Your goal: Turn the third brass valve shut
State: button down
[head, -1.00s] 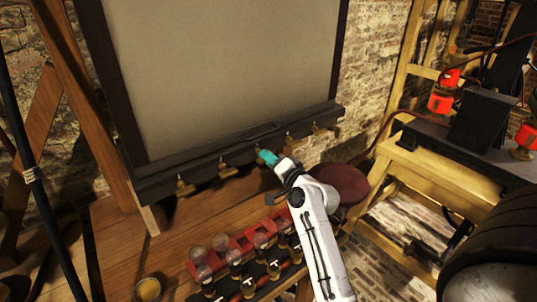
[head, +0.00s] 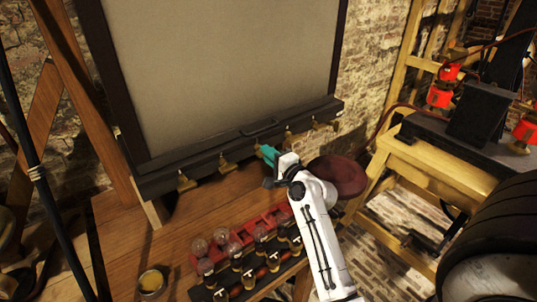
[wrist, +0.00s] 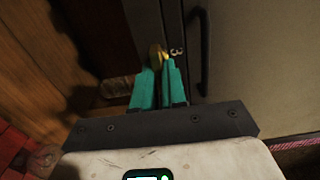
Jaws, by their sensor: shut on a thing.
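The third brass valve shows in the wrist view (wrist: 155,54) beside a pale figure "3" on the dark rail. My gripper's teal fingers (wrist: 159,70) are shut on it, one on each side. In the head view, my gripper (head: 266,153) reaches the front of the black rail (head: 157,185) below the big grey panel. The fingers mostly hide the third valve there. How far its handle is turned cannot be told.
Other brass valves hang along the rail to the left (head: 226,165) and right (head: 290,137). Glass jars in a red rack (head: 247,229) stand on the wooden bench below. A round dark red stool (head: 338,174) is close to my forearm. A wooden table (head: 440,165) stands at right.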

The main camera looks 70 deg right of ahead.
jog(key=c, duration=1.2)
grip_release()
jog(key=shift+b+v, duration=1.5)
jog(key=shift+v, duration=3.9)
jog(key=shift+s+d, duration=0.1)
